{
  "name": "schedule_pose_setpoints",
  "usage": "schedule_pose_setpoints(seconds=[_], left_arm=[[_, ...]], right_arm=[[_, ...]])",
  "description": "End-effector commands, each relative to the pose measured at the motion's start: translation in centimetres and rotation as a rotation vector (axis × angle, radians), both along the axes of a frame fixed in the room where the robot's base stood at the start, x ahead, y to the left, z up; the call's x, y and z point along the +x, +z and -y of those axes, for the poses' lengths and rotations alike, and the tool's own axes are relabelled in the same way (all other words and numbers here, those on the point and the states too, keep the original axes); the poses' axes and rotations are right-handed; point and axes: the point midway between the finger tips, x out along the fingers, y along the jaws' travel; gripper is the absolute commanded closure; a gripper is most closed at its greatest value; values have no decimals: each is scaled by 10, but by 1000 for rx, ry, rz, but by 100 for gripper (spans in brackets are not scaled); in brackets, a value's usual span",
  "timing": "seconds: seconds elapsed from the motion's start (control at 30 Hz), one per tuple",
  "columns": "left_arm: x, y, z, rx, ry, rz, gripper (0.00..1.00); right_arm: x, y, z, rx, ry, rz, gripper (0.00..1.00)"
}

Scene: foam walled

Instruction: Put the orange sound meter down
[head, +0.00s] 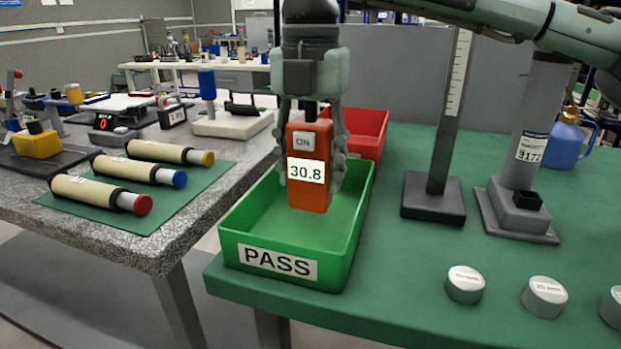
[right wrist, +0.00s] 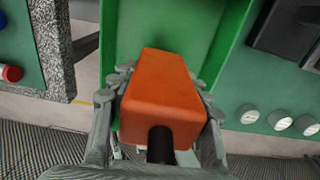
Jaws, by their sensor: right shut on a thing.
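The orange sound meter (head: 311,187) is upright, with an "ON" label and a "30.8" display facing me. My right gripper (head: 315,165) comes from above and is shut on it, a finger on each side. The meter is in front of or over the green PASS bin (head: 277,281); I cannot tell whether its lower end touches the bin floor. In the right wrist view the meter (right wrist: 163,95) sits between the fingers with the green bin (right wrist: 120,30) behind it. My left gripper is not in view.
A red bin (head: 372,127) stands behind the green one. To the right are a dark-based post (head: 434,197), a grey stand (head: 517,210), a blue bottle (head: 566,142) and several grey weights (head: 465,284). A stone bench (head: 165,240) with cream cylinders (head: 100,192) is at the left.

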Motion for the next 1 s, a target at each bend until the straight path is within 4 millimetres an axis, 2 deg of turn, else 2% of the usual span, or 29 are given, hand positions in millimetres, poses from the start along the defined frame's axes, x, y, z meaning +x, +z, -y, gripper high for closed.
schedule_pose_setpoints(seconds=[0.13,0.43,0.57,0.6,0.77,1.0], left_arm=[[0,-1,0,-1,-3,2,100],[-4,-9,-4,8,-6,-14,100],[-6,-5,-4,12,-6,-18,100],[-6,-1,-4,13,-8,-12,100],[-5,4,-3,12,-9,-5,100],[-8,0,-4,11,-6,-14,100]], right_arm=[[0,-20,1,0,-1,0,88],[0,-22,0,2,-2,2,88],[0,-24,0,2,-2,2,88],[0,-25,0,1,-2,0,51],[0,-24,0,1,-2,0,32],[0,-24,0,1,-2,0,32]])
